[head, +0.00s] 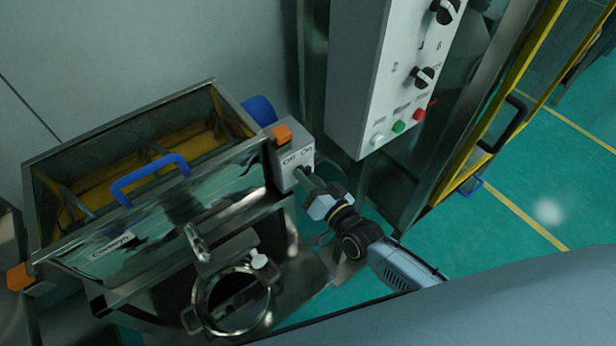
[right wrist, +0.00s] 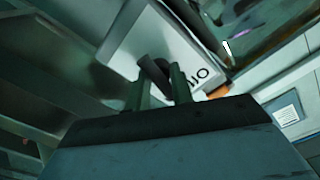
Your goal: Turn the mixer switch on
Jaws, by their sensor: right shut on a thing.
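The mixer switch box (head: 291,157) is a light grey box with an orange top piece, on the right end of the mixer. OFF and ON labels show on its face. My right gripper (head: 303,178) reaches up to this face from the lower right. In the right wrist view its fingers (right wrist: 160,88) are shut on a dark switch knob (right wrist: 154,72), tilted on the pale box face (right wrist: 190,55). Part of the lettering shows right of the fingers. My left gripper is not in view.
The open metal mixer trough (head: 75,160) with a blue handle (head: 150,178) stands left of the box. A round clamped port (head: 235,300) is below. A white control panel (head: 375,80) with knobs and buttons stands close at the upper right. Green floor (head: 520,250) is free at right.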

